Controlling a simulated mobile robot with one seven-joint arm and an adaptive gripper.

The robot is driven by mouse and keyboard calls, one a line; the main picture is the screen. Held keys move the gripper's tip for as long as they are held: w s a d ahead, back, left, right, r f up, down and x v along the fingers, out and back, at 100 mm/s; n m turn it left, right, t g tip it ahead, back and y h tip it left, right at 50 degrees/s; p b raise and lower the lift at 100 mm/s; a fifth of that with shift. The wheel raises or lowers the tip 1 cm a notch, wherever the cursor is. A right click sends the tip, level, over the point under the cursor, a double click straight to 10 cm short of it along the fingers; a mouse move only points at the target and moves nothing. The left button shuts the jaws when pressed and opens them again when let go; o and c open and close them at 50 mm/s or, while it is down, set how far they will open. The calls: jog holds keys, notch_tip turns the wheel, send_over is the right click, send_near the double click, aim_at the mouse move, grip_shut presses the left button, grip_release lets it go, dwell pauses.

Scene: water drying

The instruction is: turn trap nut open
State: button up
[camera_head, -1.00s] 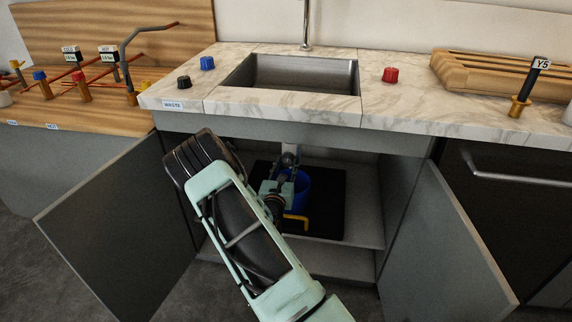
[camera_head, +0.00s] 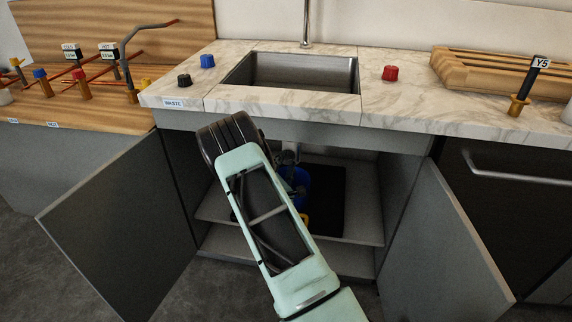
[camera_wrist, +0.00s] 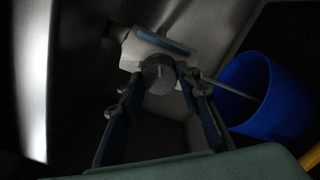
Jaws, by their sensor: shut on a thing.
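The trap nut (camera_wrist: 159,73) is a grey round piece with a light mark on its face, seen in the dark wrist view. It sits in front of a pale trap body (camera_wrist: 150,50) under the sink. My gripper (camera_wrist: 161,79) has one finger on each side of the nut and is shut on it. In the head view, my arm covers most of the gripper and the nut; a pale bit of pipe (camera_head: 290,146) shows above them.
Open doors, left (camera_head: 120,220) and right (camera_head: 440,240), flank the cabinet. The sink (camera_head: 300,75) is above.

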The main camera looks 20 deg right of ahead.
jog(key=m+b, duration=0.1)
jog(key=m, duration=0.2)
jog(key=shift+f+m, duration=0.15)
jog(key=shift+m, duration=0.15)
jog(key=shift+m+b, duration=1.2)
jog(key=shift+m, duration=0.7)
jog(key=o, duration=1.1)
jog(key=v, duration=1.2)
